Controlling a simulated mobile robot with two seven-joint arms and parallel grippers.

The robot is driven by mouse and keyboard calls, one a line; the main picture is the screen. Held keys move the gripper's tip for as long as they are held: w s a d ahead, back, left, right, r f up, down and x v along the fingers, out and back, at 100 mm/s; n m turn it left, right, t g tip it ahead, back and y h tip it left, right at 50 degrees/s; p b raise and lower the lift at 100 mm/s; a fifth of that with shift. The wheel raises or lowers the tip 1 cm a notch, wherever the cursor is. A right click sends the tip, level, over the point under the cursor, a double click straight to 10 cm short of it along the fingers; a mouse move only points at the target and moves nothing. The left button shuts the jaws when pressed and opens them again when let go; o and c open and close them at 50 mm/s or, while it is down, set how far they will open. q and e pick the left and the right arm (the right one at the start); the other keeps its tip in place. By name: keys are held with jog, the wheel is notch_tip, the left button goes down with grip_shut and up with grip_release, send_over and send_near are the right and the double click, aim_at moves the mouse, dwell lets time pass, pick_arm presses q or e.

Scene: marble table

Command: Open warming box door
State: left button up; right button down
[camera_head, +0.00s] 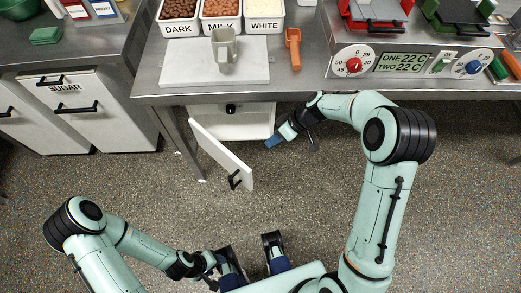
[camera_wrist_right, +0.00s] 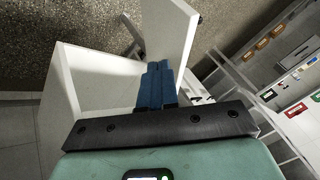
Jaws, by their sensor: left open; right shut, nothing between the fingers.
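The white warming box (camera_head: 240,124) sits under the marble table. Its white door (camera_head: 218,153) stands swung well open toward the floor area, with a black handle (camera_head: 234,180) on its outer face. My right gripper (camera_head: 272,143) is shut and empty, in front of the box and to the right of the door, apart from the handle. In the right wrist view its blue fingers (camera_wrist_right: 157,84) are together, close to white panels of the box and door; whether they touch is unclear. My left gripper (camera_head: 214,268) is open, low in the head view, far from the door; its fingers are hard to make out.
The table (camera_head: 290,85) above the box carries a grey pitcher (camera_head: 223,50) on a white board, an orange scoop (camera_head: 293,47) and chocolate bins. A SUGAR cabinet (camera_head: 75,100) stands left. The floor before the door is clear.

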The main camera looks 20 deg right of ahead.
jog(key=a+f, duration=0.7)
jog(key=a, duration=0.1)
jog(key=shift+s+a, duration=0.4)
jog(key=shift+s, duration=0.05)
